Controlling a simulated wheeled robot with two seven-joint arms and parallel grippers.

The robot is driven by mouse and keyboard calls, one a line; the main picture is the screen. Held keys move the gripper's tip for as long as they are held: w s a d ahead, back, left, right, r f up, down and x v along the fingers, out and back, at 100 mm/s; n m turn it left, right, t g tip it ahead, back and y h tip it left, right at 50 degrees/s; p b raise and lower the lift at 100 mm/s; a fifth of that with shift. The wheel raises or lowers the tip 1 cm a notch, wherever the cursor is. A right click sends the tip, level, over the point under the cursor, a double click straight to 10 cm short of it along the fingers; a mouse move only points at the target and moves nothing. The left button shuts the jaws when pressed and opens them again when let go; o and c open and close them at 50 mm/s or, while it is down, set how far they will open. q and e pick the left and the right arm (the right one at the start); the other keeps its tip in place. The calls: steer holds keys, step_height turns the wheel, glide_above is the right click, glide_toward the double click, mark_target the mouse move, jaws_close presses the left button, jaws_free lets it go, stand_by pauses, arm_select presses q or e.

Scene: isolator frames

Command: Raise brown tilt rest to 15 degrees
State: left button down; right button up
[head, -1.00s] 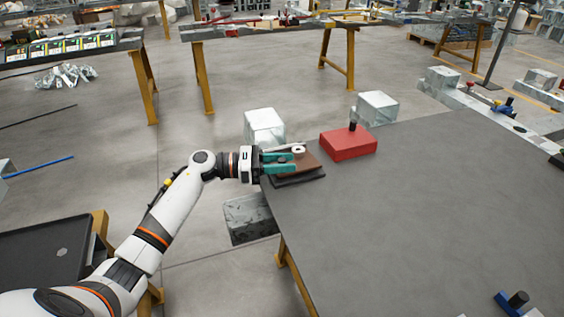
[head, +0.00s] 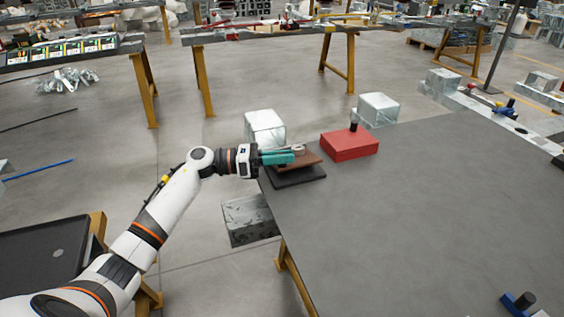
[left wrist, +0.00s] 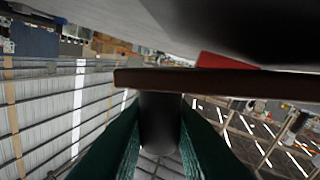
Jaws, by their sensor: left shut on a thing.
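A small round white piece (head: 298,149) shows at the board, partly behind my fingers. My left gripper (head: 280,158) reaches in from the left and is shut on the tilt rest at its left edge. In the left wrist view the board (left wrist: 215,82) shows edge-on, and a dark rounded part (left wrist: 160,120) lies between the green fingers. My right gripper is not in view.
A red block (head: 349,146) with a black knob stands right of the rest on the grey table (head: 430,200). Pale blocks (head: 265,127) stand behind. A blue piece with a black knob (head: 520,301) is at lower right. The table's middle is clear.

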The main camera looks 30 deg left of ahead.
arm_select(q)
steer(key=shift+f, duration=0.15)
steer(key=c, duration=1.3)
jaws_free()
steer(key=shift+s+a, duration=0.15)
steer(key=shift+a, duration=0.1)
steer(key=b+v, duration=0.1)
steer(key=v, duration=1)
steer(key=shift+s+a, duration=0.15)
steer(key=shift+a, duration=0.05)
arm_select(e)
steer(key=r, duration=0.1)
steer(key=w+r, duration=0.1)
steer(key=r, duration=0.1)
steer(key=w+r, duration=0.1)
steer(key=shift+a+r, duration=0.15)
